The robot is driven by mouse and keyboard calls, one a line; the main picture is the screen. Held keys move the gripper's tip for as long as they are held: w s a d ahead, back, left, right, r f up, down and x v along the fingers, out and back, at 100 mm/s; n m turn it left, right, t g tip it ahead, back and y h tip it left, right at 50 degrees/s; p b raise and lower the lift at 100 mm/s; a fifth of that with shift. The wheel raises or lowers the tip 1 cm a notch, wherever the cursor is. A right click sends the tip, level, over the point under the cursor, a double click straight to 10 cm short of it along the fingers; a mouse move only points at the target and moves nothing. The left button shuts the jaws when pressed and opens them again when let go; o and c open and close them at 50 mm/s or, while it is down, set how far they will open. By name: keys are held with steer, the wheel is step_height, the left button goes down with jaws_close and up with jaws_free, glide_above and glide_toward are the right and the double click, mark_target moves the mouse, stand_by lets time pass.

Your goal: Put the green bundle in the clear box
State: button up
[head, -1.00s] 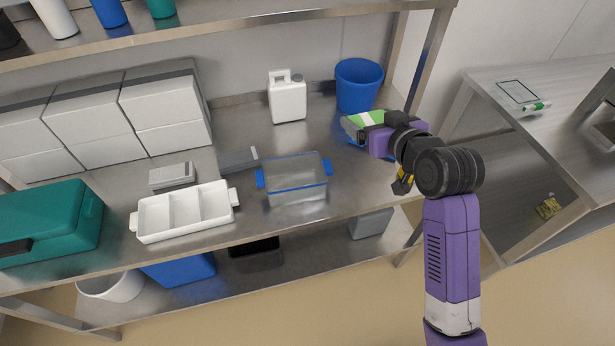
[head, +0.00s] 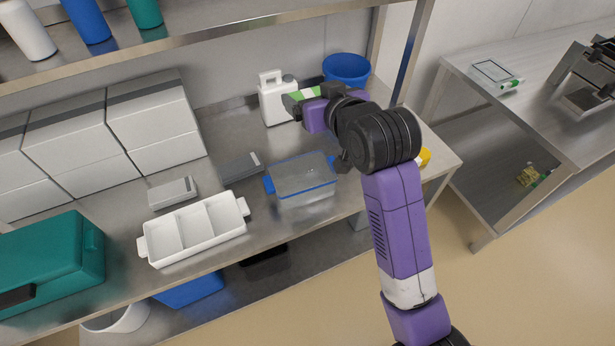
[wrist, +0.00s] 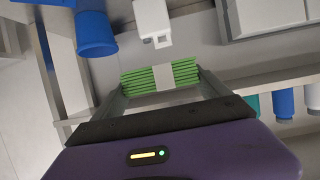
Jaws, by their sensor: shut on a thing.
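The green bundle (wrist: 160,75) is a stack of green strips with a pale band around its middle. My gripper (wrist: 162,88) is shut on it, one finger at each end, in the wrist view. In the head view the bundle (head: 302,98) is partly hidden by my gripper (head: 310,102) and is held up in front of the white jug. The clear box (head: 303,182) has blue handles at its sides and stands on the steel table, below and near the gripper in the picture. My arm covers the area just right of it.
A white jug (head: 277,97) and a blue bin (head: 346,69) stand behind. A white divided tray (head: 194,232) and small grey boxes (head: 241,167) lie left of the clear box. A teal case (head: 50,262) is at far left. An upper shelf (head: 200,42) runs above.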

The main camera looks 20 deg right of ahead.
step_height(320, 180, down, 19)
steer(key=b, duration=0.1)
stand_by(0.4)
steer(key=shift+f, duration=0.1)
steer(key=shift+f+b, duration=0.35)
steer(key=shift+f, duration=0.05)
steer(key=shift+f, duration=0.25)
steer(key=o, duration=1.2)
steer(key=shift+o, duration=0.2)
steer(key=r+v, duration=0.1)
steer(key=v, duration=1.1)
steer(key=shift+p, duration=0.35)
steer(key=shift+d+r, duration=0.1)
